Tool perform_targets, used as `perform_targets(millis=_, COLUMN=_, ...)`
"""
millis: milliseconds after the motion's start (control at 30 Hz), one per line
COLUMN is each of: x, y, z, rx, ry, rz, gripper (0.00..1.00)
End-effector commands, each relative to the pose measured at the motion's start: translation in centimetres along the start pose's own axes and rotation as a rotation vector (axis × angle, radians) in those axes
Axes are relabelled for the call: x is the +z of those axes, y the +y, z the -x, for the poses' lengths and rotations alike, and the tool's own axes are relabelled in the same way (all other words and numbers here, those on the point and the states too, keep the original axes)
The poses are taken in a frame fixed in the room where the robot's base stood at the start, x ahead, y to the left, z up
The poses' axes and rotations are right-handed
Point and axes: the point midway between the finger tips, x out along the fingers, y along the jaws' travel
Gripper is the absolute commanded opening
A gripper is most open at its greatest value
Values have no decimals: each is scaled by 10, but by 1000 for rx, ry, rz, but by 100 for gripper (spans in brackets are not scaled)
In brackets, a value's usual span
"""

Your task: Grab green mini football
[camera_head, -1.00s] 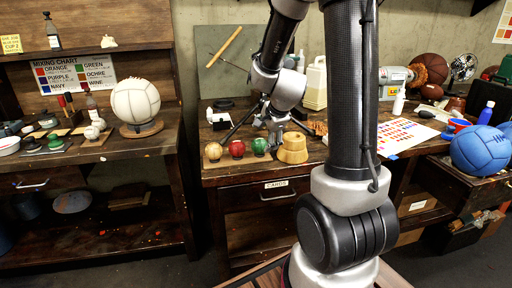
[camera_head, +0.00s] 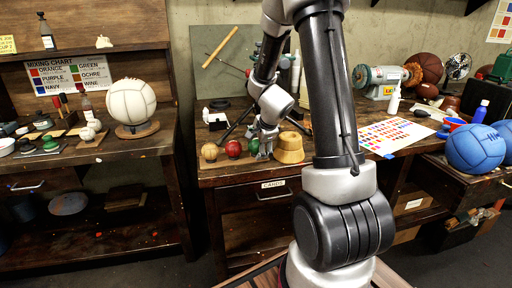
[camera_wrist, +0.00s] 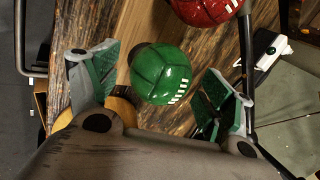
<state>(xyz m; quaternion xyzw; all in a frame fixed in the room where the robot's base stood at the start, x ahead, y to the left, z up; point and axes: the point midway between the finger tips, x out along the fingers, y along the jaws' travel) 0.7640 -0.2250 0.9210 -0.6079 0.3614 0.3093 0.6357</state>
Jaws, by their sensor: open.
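The green mini football (camera_wrist: 161,74) sits between my two open fingers in the wrist view, with a small gap on each side. In the head view the green ball (camera_head: 253,147) is partly hidden by my gripper (camera_head: 264,148), which is down at the bench's front edge. My gripper (camera_wrist: 158,88) is open, with green pads facing the ball, and holds nothing. The red ball (camera_head: 233,149) is just left of the green one and shows at the top of the wrist view (camera_wrist: 207,8).
A tan ball (camera_head: 209,152) stands left of the red one. A black tripod-like stand (camera_head: 238,122) is behind. A colour chart sheet (camera_head: 396,135) lies farther right.

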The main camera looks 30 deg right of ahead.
Motion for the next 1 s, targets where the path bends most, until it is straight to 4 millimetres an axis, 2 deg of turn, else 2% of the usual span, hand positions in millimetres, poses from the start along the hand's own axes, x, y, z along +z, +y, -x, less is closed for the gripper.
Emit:
perform_targets(millis=33, x=0, y=0, z=0, rx=0, ry=0, rz=0, gripper=81)
perform_targets(millis=300, x=0, y=0, z=0, rx=0, ry=0, rz=0, gripper=32)
perform_targets(millis=333, x=0, y=0, z=0, rx=0, ry=0, rz=0, gripper=30)
perform_targets(millis=667, x=0, y=0, z=1, rx=0, ry=-1, rz=-1, gripper=30)
perform_targets(millis=1000, x=1, y=-9, z=14, rx=-1, ry=-1, rz=3, gripper=30)
